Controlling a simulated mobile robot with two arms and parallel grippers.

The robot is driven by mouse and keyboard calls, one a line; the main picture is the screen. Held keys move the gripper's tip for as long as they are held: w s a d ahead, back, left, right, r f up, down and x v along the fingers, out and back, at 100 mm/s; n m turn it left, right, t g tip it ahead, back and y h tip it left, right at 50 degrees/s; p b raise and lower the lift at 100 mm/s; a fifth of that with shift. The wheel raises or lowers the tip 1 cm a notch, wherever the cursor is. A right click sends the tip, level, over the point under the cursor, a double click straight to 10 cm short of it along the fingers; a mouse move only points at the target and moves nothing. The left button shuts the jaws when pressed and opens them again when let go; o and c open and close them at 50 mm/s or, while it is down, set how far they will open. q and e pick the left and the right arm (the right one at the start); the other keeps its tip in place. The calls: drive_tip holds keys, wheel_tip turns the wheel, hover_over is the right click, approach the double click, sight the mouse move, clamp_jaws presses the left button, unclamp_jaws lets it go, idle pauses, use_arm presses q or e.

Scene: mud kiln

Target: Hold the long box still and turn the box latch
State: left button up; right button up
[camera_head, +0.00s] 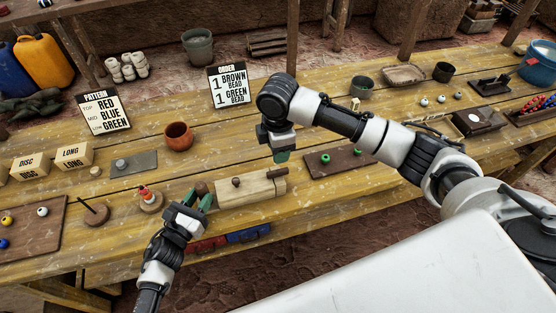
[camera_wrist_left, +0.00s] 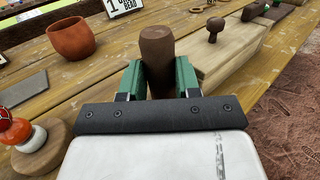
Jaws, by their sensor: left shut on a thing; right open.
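The long box (camera_head: 250,191) is a pale wooden block lying on the table in the middle of the head view; it also shows in the left wrist view (camera_wrist_left: 225,52). A small dark knob and a dark turn piece, which looks like the box latch (camera_head: 279,172), sit on its top. My left gripper (camera_head: 202,196) is at the box's left end, its green fingers shut on a brown rounded handle (camera_wrist_left: 157,55). My right gripper (camera_head: 281,156) is open and empty, pointing down above the box's right end, apart from it.
A ringed stacking peg (camera_head: 149,198) stands on a round base left of the box. A brown board (camera_head: 340,163) with green beads lies to the right. A clay pot (camera_head: 179,136) and the order sign (camera_head: 229,87) stand behind. The table's front edge is close.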

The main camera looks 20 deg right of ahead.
drive_tip(key=shift+r, duration=1.55)
use_arm(q)
drive_tip(key=o, duration=1.1)
drive_tip(key=shift+c, duration=0.2)
use_arm(e)
wheel_tip(320, 180, up, 4)
drive_tip(key=shift+f, duration=0.1)
use_arm(q)
drive_tip(key=shift+s, duration=0.1)
drive_tip(key=v, duration=1.2)
